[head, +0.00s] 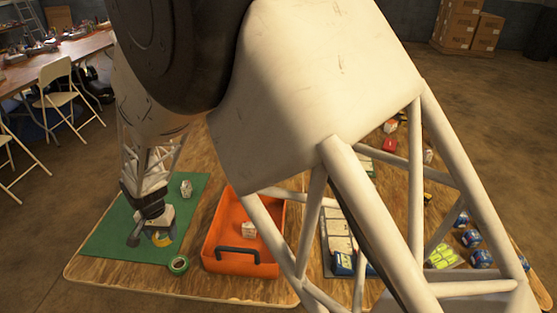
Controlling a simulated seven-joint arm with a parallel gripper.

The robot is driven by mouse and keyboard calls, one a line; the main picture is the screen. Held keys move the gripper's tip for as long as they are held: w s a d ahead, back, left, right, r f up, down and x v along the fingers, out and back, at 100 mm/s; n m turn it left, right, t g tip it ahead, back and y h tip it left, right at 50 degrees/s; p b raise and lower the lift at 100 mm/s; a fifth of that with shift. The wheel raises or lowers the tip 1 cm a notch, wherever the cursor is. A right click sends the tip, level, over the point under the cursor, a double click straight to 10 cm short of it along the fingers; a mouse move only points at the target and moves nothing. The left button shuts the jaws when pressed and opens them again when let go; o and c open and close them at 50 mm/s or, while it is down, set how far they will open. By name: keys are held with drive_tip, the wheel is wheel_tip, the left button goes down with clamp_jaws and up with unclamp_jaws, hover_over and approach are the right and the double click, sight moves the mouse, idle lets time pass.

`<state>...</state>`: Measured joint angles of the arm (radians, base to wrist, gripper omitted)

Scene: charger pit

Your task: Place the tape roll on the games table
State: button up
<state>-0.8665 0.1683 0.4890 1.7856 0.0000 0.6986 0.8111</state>
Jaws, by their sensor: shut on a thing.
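My gripper (150,234) is low over the green mat (108,242) at the left of the wooden table. It is shut on a small, partly yellow thing (162,239), whose shape is hard to make out because the gripper covers part of it. A green tape roll (178,265) with a dark centre lies at the mat's right edge, beside the orange crate. The roll is a little right of and nearer than my gripper, apparently apart from it. I cannot tell which surface is the games table.
The orange crate (212,262) holds a small white block (249,230). A white dotted block (186,188) sits on the mat. My arm hides much of the middle. Blue rolls (471,238) and a yellow-green pack (443,256) are at the right. Folding chairs (62,95) stand behind.

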drive_tip(key=w+d+m, duration=0.4)
drive_tip(key=w+d, duration=0.5)
drive_tip(key=d, duration=0.5)
drive_tip(key=w+d+m, duration=0.4)
drive_tip(key=w+d, duration=0.4)
drive_tip(key=d, duration=0.6)
drive_tip(key=w+d+m, duration=0.2)
drive_tip(key=d+m, duration=0.1)
drive_tip(key=d, duration=0.9)
drive_tip(key=w+d+m, duration=0.2)
drive_tip(key=d+m, duration=0.1)
drive_tip(key=d, duration=0.9)
drive_tip(key=shift+w+d+f, duration=0.1)
drive_tip(key=shift+d+f, duration=0.05)
drive_tip(key=shift+f, duration=1.1)
drive_tip(key=shift+w+d+f, duration=0.1)
drive_tip(key=shift+d+f, duration=0.05)
drive_tip(key=shift+f, duration=1.1)
drive_tip(key=w, duration=0.5)
drive_tip(key=w+f, duration=0.1)
drive_tip(key=w, duration=0.4)
drive_tip(key=w+a, duration=0.1)
drive_tip(key=w, duration=0.4)
drive_tip(key=shift+f, duration=0.2)
